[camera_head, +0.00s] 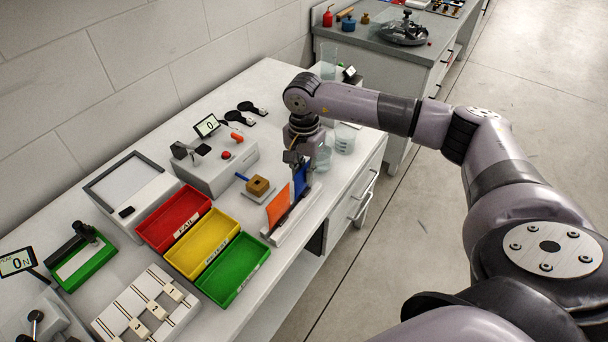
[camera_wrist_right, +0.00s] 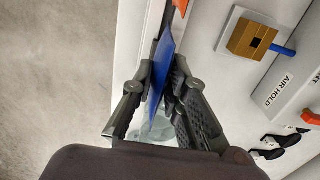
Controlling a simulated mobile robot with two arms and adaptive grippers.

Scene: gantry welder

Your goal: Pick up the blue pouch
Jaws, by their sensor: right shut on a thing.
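The blue pouch (camera_head: 301,179) stands upright in a white rack (camera_head: 292,215) near the front edge of the white bench, beside an orange pouch (camera_head: 278,206). My right gripper (camera_head: 298,160) reaches down onto the blue pouch from above. In the right wrist view the blue pouch (camera_wrist_right: 162,65) lies between the two fingers of my right gripper (camera_wrist_right: 160,80), which are shut on it. Whether it is clear of the rack is hard to tell. My left gripper is not in view.
Red (camera_head: 174,218), yellow (camera_head: 202,243) and green (camera_head: 233,270) trays sit left of the rack. A brown block (camera_head: 258,186) on a small plate is close behind it. Clear beakers (camera_head: 345,138) stand close to the right of my gripper.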

